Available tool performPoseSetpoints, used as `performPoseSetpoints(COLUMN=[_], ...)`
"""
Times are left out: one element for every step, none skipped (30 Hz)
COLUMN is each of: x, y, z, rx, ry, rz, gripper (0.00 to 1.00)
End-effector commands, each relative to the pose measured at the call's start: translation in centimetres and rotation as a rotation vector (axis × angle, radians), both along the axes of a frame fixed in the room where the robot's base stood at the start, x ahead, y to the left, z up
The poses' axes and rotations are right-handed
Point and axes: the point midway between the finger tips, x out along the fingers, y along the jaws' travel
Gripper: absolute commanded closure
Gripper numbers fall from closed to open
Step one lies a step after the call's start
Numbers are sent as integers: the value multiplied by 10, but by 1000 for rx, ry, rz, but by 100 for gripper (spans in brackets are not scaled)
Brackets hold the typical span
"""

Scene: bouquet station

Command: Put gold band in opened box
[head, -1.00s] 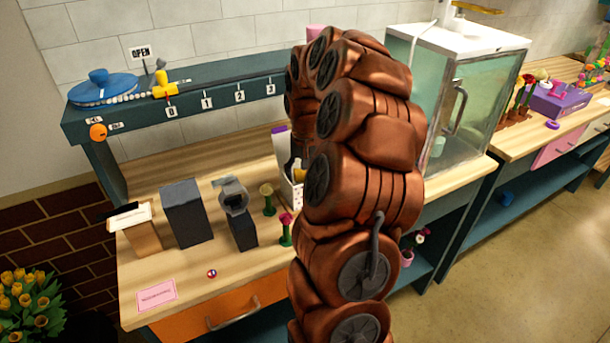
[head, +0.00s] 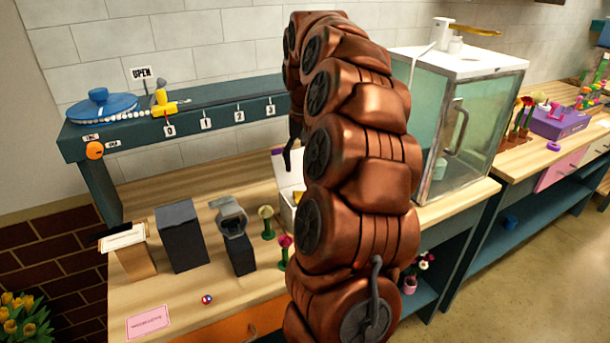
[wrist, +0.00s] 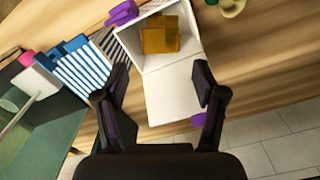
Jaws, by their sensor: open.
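An open white box (wrist: 186,50) with purple parts stands on the wooden counter in the wrist view, its white lid (wrist: 172,98) folded out toward me. A gold-coloured piece (wrist: 159,36), seemingly the gold band, lies inside the box. My gripper (wrist: 160,84) is open and empty, its two dark fingers on either side of the lid in the picture. In the head view the box (head: 287,213) is partly hidden behind my copper arm. A dark part of my gripper shows above it there.
A blue-and-white striped thing (wrist: 78,70) lies beside the box in the wrist view. In the head view, dark stands (head: 181,236), flowers in green holders (head: 267,222) and a small round badge (head: 207,299) occupy the counter. A glass cabinet (head: 452,120) stands right of my arm.

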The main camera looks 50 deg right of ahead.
Motion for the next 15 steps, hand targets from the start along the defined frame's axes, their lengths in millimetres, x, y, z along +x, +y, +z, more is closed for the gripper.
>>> performPoseSetpoints(x=[0,0,0,0,0,0,0,0,0,0,0,0,0,0,1], y=[0,0,0,0,0,0,0,1,1,1,1,2,3,6,12], z=[3,5,6,8,9,9,10,10,11,11,11,11,11,12,12], rx=[-1,-1,0,0,0,1,1,1,1,1,1,1,1,1,2], ry=[-1,-1,0,0,0,1,1,1,1,1,1,1,0,0,-1], rz=[-1,-1,-1,-1,0,0,0,1,1,1,1,3,7,14,28], gripper=[30,30,30,30,30,30,30,30,30,30,30,30,30,30,30])
